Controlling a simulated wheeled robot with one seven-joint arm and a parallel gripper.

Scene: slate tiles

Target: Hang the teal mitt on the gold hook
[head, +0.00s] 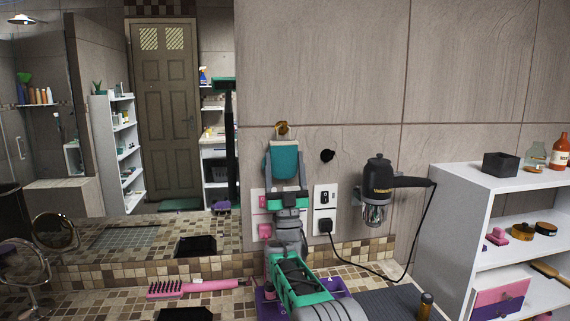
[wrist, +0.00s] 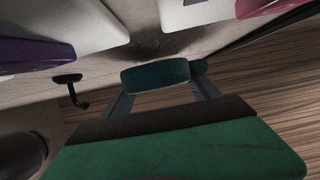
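The teal mitt (head: 284,161) is held upright in front of the tiled wall, with a pale strip at its top left that may be its loop. My gripper (head: 286,172) has one finger on each side of it and is shut on it. In the wrist view the mitt (wrist: 155,75) spans the gap between the fingertips. The gold hook (head: 283,128) is on the wall just above the mitt, apart from it in the picture. The gold hook does not show in the wrist view. How far the mitt is from the wall is hard to tell.
A black hook (head: 327,155) is on the wall right of the mitt; it shows in the wrist view (wrist: 70,88). A hair dryer (head: 377,180) hangs further right, beside a white shelf (head: 440,225). A mirror is at left. A pink brush (head: 190,287) lies on the counter.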

